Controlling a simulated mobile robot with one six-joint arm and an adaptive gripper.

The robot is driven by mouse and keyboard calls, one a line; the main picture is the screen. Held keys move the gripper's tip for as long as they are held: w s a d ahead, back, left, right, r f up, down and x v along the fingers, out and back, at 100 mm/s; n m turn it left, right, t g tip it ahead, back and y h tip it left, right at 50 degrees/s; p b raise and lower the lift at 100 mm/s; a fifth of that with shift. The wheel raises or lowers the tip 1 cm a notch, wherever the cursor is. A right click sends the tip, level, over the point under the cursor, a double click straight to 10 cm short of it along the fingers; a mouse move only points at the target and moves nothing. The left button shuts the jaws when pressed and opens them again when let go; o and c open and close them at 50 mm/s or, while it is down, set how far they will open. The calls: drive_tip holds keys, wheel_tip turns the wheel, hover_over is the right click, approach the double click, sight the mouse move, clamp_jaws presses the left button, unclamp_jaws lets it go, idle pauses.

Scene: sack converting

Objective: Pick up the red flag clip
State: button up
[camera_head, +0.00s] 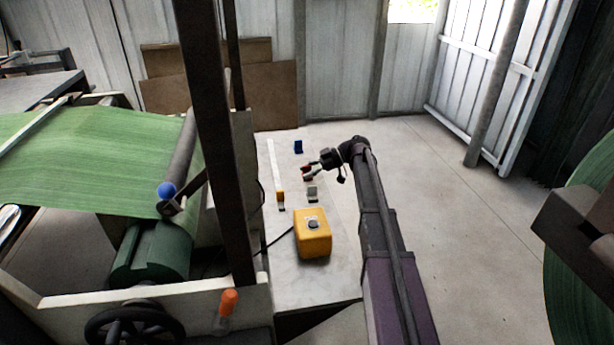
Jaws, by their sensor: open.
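A small red piece that looks like the red flag clip (306,169) shows on the pale table (282,275), right at the fingertips of my gripper (309,172). My gripper comes in from the right, low over the table, with its jaws open. The fingers partly cover the red piece, and I cannot tell whether they touch it or whether it lies fully between them.
A blue piece (298,147) stands farther back. A machine with green sheet (90,150) and a dark post (213,140) stand left.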

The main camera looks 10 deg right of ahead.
clamp_jaws()
idle(0.3)
drive_tip(key=shift+r, duration=0.1)
wheel_tip(320, 180, up, 10)
drive_tip(key=p, duration=1)
idle(0.8)
